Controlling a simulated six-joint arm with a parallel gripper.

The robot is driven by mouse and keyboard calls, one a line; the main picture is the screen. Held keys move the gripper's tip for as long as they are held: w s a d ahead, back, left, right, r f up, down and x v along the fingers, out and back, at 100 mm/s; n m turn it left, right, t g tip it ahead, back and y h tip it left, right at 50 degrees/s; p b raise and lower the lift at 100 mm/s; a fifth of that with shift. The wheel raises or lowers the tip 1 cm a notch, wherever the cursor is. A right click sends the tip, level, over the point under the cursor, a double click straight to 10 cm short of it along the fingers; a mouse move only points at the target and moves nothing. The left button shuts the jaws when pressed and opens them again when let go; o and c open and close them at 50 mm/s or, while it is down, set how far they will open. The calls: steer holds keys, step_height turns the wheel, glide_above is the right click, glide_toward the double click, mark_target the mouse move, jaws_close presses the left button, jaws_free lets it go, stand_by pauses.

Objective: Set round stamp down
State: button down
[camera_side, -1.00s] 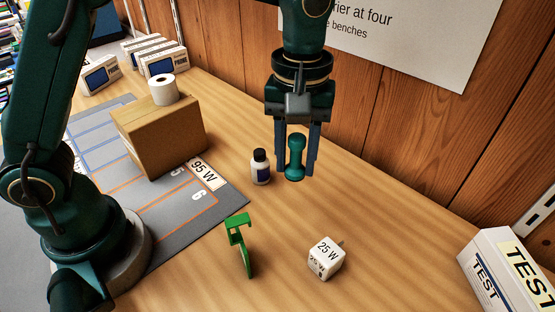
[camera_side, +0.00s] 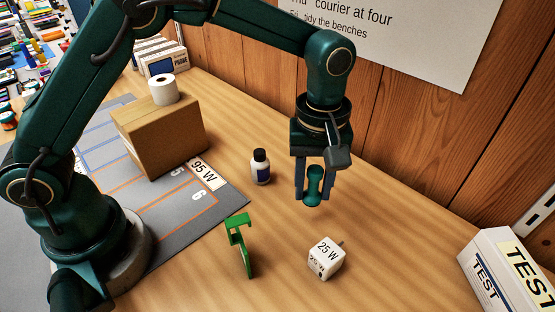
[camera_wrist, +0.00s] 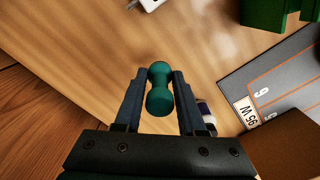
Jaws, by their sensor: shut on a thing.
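The round stamp (camera_side: 314,184) is dark teal with a knobbed handle and a round foot. My gripper (camera_side: 314,180) is shut on it and holds it upright, above the wooden bench (camera_side: 285,240), right of the white bottle. In the wrist view the stamp (camera_wrist: 159,90) sits between the two fingers of my gripper (camera_wrist: 159,85). Its underside is hidden, and the exact height above the bench is hard to tell.
A dark-capped bottle (camera_side: 261,167), a green stand (camera_side: 240,245) and a white 25 W cube (camera_side: 326,258) stand nearby. A cardboard box (camera_side: 160,135) with a paper roll (camera_side: 163,90) is on the grey mat (camera_side: 228,200). A TEST box (camera_side: 500,275) is at right. Bench right of the stamp is clear.

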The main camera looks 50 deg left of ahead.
mark_target(316, 202)
steer(key=shift+d+f, duration=0.45)
steer(key=shift+d, duration=0.05)
steer(key=shift+f, duration=1.85)
steer(key=shift+f, duration=0.15)
steer(key=c, duration=0.5)
jaws_free()
